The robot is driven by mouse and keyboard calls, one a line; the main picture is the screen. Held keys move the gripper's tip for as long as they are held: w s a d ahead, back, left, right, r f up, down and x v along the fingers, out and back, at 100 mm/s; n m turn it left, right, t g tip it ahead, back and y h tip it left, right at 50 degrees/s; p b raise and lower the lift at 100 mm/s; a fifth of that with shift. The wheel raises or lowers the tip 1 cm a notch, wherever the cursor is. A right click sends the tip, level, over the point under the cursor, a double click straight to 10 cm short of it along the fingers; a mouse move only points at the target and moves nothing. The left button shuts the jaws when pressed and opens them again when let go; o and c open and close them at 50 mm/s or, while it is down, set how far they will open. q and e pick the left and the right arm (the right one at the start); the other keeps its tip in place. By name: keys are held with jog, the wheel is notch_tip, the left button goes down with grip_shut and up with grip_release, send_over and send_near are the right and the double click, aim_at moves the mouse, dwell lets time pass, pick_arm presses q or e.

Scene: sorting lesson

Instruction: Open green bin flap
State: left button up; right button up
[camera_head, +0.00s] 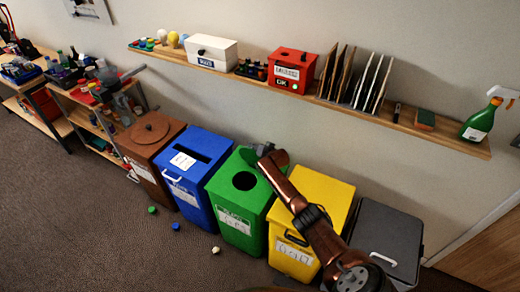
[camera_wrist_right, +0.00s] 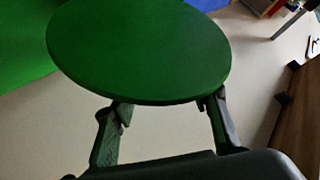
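The green bin (camera_head: 258,206) stands between the blue and yellow bins, with a dark round opening (camera_head: 244,181) in its top. My right gripper (camera_head: 264,152) is at the back right of this bin's top, its arm crossing over the yellow bin. In the right wrist view, a round green flap (camera_wrist_right: 140,50) fills the upper middle, just beyond the right gripper's fingers (camera_wrist_right: 165,108). The fingers are spread apart, their tips at the disc's near edge and partly hidden by it. I cannot tell whether they touch it. My left gripper is not in view.
A brown bin (camera_head: 144,165), blue bin (camera_head: 185,205), yellow bin (camera_head: 335,195) and grey bin (camera_head: 385,225) stand in the row. A loaded wall shelf (camera_head: 440,138) hangs above. Small caps and a pale ball (camera_head: 215,250) lie on the floor in front.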

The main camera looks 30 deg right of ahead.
jog(key=d+v, duration=0.1)
jog(key=v, duration=1.1)
jog(key=shift+a, duration=0.45)
jog(key=shift+w, duration=0.1)
jog(key=shift+c, duration=0.2)
